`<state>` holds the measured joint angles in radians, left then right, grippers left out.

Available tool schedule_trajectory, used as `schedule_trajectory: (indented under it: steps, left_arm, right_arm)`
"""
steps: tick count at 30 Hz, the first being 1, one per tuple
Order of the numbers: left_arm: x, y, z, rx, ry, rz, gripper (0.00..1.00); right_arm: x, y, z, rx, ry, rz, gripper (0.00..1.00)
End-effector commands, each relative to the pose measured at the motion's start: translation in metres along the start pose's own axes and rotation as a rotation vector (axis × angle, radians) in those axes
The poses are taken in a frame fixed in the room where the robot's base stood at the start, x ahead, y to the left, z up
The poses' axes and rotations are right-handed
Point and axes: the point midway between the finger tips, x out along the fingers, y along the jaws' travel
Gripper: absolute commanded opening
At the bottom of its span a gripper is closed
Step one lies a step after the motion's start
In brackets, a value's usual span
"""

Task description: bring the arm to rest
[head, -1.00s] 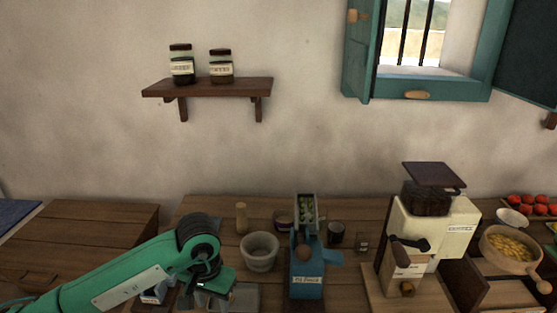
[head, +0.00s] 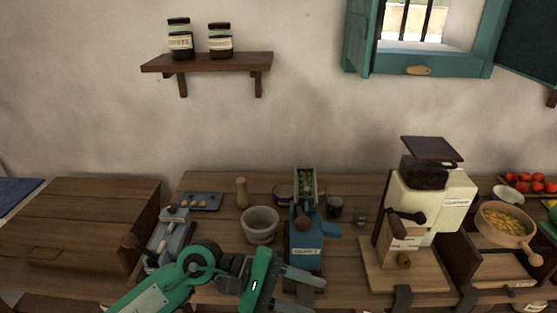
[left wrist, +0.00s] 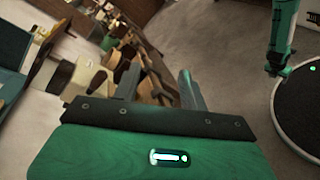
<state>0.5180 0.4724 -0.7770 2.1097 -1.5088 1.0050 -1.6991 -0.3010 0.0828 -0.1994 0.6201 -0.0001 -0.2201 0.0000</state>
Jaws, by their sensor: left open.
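My left arm, green with dark joints, comes in low at the front edge of the counter in the head view. My left gripper (head: 314,291) points right, in front of the blue machine. Its two grey fingers are apart with nothing between them. The left wrist view also shows the fingers (left wrist: 160,88) spread and empty, with the counter items beyond at an angle.
The blue machine (head: 307,250) stands close behind the gripper. A stone mortar (head: 260,224), a grey device (head: 172,236) and a cream grinder (head: 430,205) are on the counter. A wooden box (head: 75,215) is at left. A pan (head: 505,224) is at right.

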Motion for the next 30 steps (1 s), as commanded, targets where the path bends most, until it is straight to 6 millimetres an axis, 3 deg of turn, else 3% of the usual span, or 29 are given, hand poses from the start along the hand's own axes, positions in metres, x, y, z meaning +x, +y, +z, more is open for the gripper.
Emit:
schedule_trajectory:
  steps: [3, 6, 10, 14, 17, 20, 23, 27, 28, 30]
  left_arm:
    - [-0.004, 0.034, 0.024, -0.253, -0.127, 0.272, 0.43]
    - [-0.022, 0.062, 0.033, -0.485, -0.245, 0.493, 0.43]
    - [-0.058, 0.087, 0.029, -0.799, -0.409, 0.767, 0.43]
    - [-0.102, 0.095, 0.010, -1.119, -0.589, 1.031, 0.43]
    - [-0.136, 0.086, -0.013, -1.363, -0.737, 1.231, 0.43]
    - [-0.167, 0.064, -0.039, -1.598, -0.893, 1.431, 0.43]
    - [-0.192, 0.028, -0.064, -1.823, -1.056, 1.636, 0.43]
    - [-0.216, -0.040, -0.092, -2.100, -1.296, 1.940, 0.43]
    - [-0.219, -0.057, -0.096, 2.022, 1.268, -1.890, 0.43]
    - [-0.223, -0.097, -0.103, 1.833, 1.195, -1.769, 0.43]
  right_arm:
    - [0.000, -0.001, 0.000, 0.000, 0.000, -0.001, 0.58]
    - [0.000, -0.002, 0.000, 0.001, 0.000, -0.002, 0.58]
    - [0.000, -0.004, -0.001, 0.002, 0.001, -0.004, 0.58]
    - [0.000, -0.005, -0.001, 0.002, 0.001, -0.005, 0.58]
    - [0.000, -0.005, -0.001, 0.002, 0.001, -0.005, 0.58]
    - [0.000, -0.005, -0.001, 0.002, 0.001, -0.005, 0.58]
    - [0.000, -0.005, -0.001, 0.002, 0.001, -0.005, 0.58]
    - [0.000, -0.005, -0.002, 0.002, 0.002, -0.005, 0.58]
    - [0.000, -0.004, -0.002, 0.001, 0.002, -0.005, 0.58]
    - [0.000, -0.004, -0.002, 0.001, 0.002, -0.004, 0.58]
